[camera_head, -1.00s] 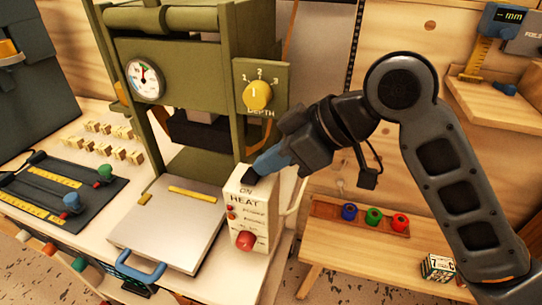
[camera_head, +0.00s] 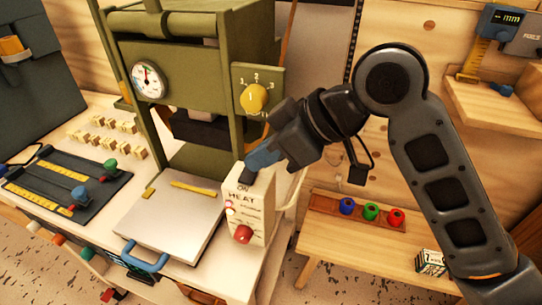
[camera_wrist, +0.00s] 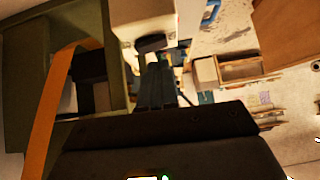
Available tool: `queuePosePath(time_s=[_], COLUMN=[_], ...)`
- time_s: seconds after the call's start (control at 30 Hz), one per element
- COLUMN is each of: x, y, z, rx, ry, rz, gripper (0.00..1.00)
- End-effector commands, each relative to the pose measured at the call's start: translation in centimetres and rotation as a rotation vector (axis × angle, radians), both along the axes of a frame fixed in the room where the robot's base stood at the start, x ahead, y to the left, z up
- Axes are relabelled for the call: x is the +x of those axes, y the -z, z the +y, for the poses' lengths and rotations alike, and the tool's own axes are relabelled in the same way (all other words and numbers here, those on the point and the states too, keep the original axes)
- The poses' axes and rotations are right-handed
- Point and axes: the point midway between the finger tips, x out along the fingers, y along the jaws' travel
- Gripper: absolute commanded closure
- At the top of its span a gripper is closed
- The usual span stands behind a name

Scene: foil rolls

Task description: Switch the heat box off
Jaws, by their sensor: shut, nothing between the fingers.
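The heat box (camera_head: 258,210) is a cream box marked ON and HEAT, with a red knob (camera_head: 243,234) and small lights on its front. It stands at the right front of the bench, beside the press. A black switch (camera_head: 248,178) sits on its top edge; the wrist view also shows it as a dark piece (camera_wrist: 150,43) on the pale box. My gripper (camera_head: 258,164) is shut and empty, its blue fingertips at the top of the box, right by the switch. I cannot tell whether they touch it. The fingers hide part of the box top.
The green press (camera_head: 190,60) with a yellow depth dial (camera_head: 254,97) stands close to the left of my gripper. A metal plate with a blue handle (camera_head: 146,258) lies in front of it. A low wooden table (camera_head: 335,245) with coloured rolls is at the right.

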Motion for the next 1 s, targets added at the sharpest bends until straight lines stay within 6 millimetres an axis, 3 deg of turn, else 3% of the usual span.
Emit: queuePosePath(time_s=[0.07, 0.5, 1.0], x=[0.4, -1.3, -1.7], y=[-2.0, -7.3, -8.5], z=[0.4, -5.5, -6.6], rx=[-0.002, -0.003, -0.002], ry=[0.003, 0.011, 0.011], rz=[-0.001, -0.004, -0.003], gripper=[1.0, 1.0, 1.0])
